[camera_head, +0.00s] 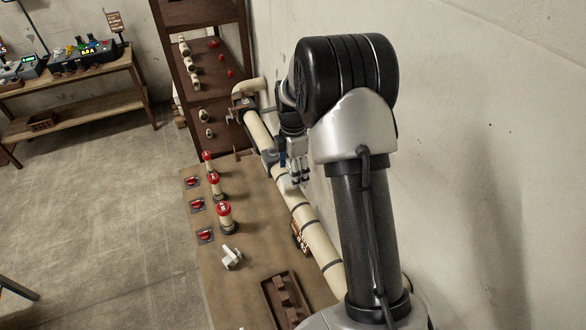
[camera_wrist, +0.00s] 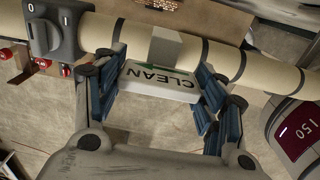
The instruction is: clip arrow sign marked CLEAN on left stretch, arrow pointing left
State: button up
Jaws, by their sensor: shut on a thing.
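The white arrow sign (camera_wrist: 160,82) marked CLEAN shows in the wrist view, its lettering upside down. Part of a green arrow shows at its edge; which way it points I cannot tell. My gripper (camera_wrist: 158,72) is shut on the sign, its blue-padded fingers at the two ends. A grey clip block (camera_wrist: 178,50) beyond the sign overlaps the cream pipe (camera_wrist: 258,72); whether it is seated on the pipe I cannot tell. In the head view my gripper (camera_head: 297,178) is beside the pipe (camera_head: 318,240), close to the wall. The sign is not clear there.
A grey valve with a knob (camera_wrist: 50,30) sits on the pipe left of the sign. Black bands (camera_wrist: 236,66) ring the pipe. The bench (camera_head: 225,285) holds red-topped posts (camera_head: 225,215), a white fitting (camera_head: 231,257) and a brown tray (camera_head: 285,300). A shelf (camera_head: 205,60) stands behind.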

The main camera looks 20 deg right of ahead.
jog(key=shift+f, duration=0.2)
jog(key=shift+f+b, duration=0.3)
jog(key=shift+b, duration=0.1)
jog(key=shift+f, duration=0.15)
dwell(0.5)
jog(key=shift+f+b, duration=0.85)
jog(key=shift+f, duration=0.15)
jog(key=shift+f+b, duration=0.45)
jog(key=shift+f, duration=0.3)
dwell(0.3)
jog(key=o, duration=1.1)
jog(key=shift+o, duration=0.5)
